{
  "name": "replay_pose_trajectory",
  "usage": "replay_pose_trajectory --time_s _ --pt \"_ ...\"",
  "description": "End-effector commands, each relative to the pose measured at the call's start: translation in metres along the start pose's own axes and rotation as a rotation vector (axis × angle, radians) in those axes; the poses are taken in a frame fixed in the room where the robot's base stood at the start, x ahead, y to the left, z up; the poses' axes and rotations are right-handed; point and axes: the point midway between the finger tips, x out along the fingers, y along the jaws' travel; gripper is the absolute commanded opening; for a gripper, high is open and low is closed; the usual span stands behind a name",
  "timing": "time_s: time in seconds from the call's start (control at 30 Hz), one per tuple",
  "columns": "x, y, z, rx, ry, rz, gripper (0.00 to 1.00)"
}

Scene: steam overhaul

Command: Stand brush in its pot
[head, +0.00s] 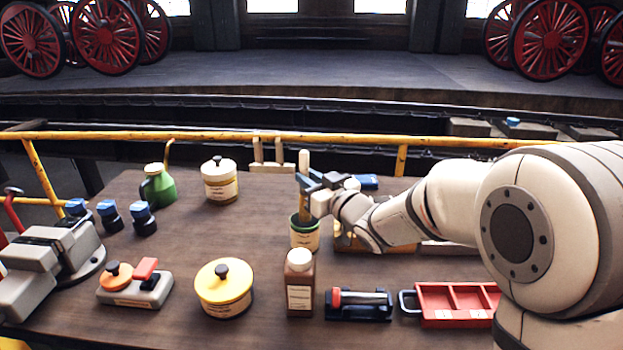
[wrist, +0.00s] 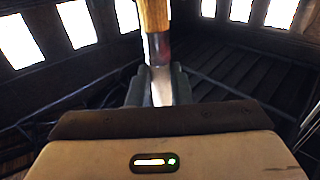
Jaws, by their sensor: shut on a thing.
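The brush (head: 304,160) stands roughly upright in my gripper (head: 316,186), its pale upper end above the jaws. A tan part shows below the jaws and meets the mouth of the green-rimmed cream pot (head: 305,238); its lowest end is hidden, and I cannot tell how deep it reaches. In the wrist view the brush (wrist: 155,14) shows a wooden part at the top and a metal band below it. My gripper (wrist: 160,86) is shut on it there, with a pale part between the fingers.
A brown bottle (head: 299,285) stands in front of the pot, and a yellow-lidded tin (head: 223,287) to its left. A red tray (head: 455,303) lies at the front right. A cream jar (head: 220,182) and green can (head: 158,187) stand behind.

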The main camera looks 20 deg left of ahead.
Motion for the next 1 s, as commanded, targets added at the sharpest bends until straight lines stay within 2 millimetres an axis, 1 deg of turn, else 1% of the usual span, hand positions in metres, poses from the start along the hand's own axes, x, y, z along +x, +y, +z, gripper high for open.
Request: replay_pose_trajectory --time_s 0.03,0.5,0.67,0.93,0.97,1.0 --pt "0.0 0.0 0.008 0.0 0.0 0.0 0.0" --pt "-0.001 -0.001 0.044 0.0 0.0 -0.001 0.0" --pt "-0.001 -0.001 0.048 0.0 0.0 -0.002 0.0" --pt "-0.001 -0.001 0.048 0.0 0.0 -0.002 0.0" --pt "-0.001 -0.002 0.048 0.0 0.0 -0.002 0.2" --pt "-0.001 -0.002 0.047 0.0 0.0 -0.002 0.23"
